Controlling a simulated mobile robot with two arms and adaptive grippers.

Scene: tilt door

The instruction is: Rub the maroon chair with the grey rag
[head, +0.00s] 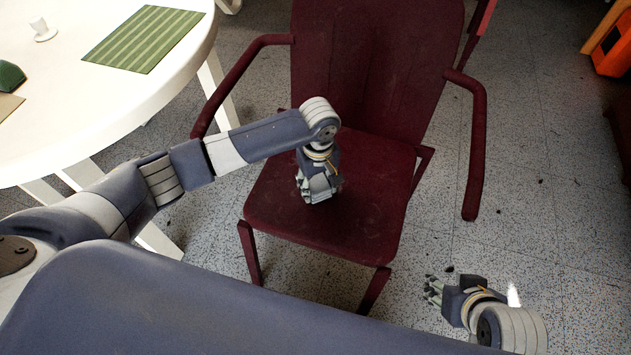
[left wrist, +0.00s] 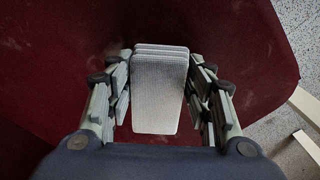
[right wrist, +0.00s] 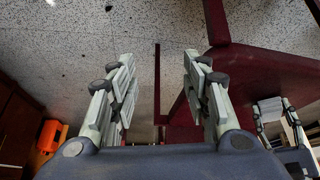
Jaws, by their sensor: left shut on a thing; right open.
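The maroon chair (head: 350,220) stands in the middle of the head view, with its seat toward me and an armrest on each side. My left gripper (head: 318,190) points down over the seat. In the left wrist view the grey rag (left wrist: 160,92), a folded light grey block, sits between the fingers of the left gripper (left wrist: 160,85), with the maroon seat (left wrist: 60,70) below. I cannot tell whether the rag touches the seat. My right gripper (head: 432,290) is open and empty, to the right of the chair's front legs; it shows in the right wrist view (right wrist: 158,80).
A round white table (head: 120,110) stands at the left, with a green striped mat (head: 145,38) and a small white cup-like object (head: 42,30) on it. An orange object (head: 612,45) is at the far right. Speckled floor (head: 540,200) is free right of the chair.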

